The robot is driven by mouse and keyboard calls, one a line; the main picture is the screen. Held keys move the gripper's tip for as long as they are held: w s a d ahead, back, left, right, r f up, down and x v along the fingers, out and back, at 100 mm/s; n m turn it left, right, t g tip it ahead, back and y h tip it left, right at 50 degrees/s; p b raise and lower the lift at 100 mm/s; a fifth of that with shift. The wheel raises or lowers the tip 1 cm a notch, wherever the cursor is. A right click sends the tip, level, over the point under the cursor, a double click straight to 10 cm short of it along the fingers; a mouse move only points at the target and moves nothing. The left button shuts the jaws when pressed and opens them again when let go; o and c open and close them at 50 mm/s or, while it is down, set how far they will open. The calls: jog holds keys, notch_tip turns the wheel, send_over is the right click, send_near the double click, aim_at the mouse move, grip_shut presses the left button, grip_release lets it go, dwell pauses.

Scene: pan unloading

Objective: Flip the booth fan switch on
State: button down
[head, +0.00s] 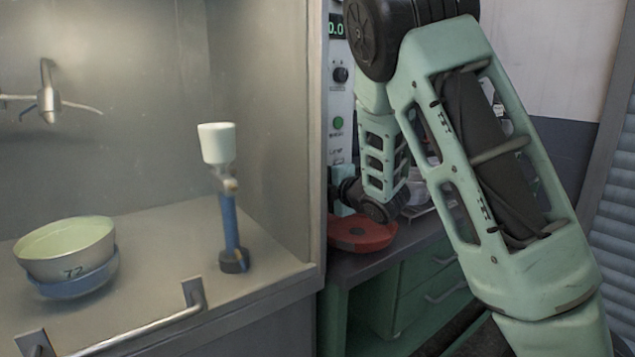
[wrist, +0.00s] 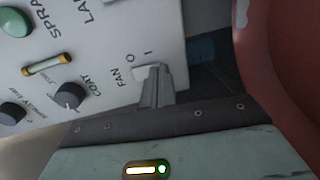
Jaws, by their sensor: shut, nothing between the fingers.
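The white control panel (head: 341,100) stands just right of the booth wall in the head view. In the wrist view the panel (wrist: 100,45) is close and tilted, with the word FAN and the marks O and I around a small pale fan switch (wrist: 143,71). My gripper (wrist: 155,72) is shut and empty, with its fingertips at the switch, at its I side. They overlap part of it, so I cannot tell which way it is set or whether they touch. In the head view my fingers are hidden behind the booth edge.
The panel also carries a green button (wrist: 15,21) and dark knobs (wrist: 69,95). A red dish-like object (head: 362,234) lies on the dark counter below the panel; a red surface (wrist: 285,75) fills the wrist view's right. The booth (head: 170,225) holds stacked bowls (head: 68,250) and a blue-handled stand (head: 230,225).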

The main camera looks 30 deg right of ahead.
jog(key=shift+w+f, duration=0.1)
jog(key=shift+w, duration=0.6)
jog(key=shift+w+f+t+b, duration=0.1)
jog(key=shift+w+t+b, duration=0.15)
jog(key=shift+b, duration=0.6)
jog(key=shift+s, duration=0.1)
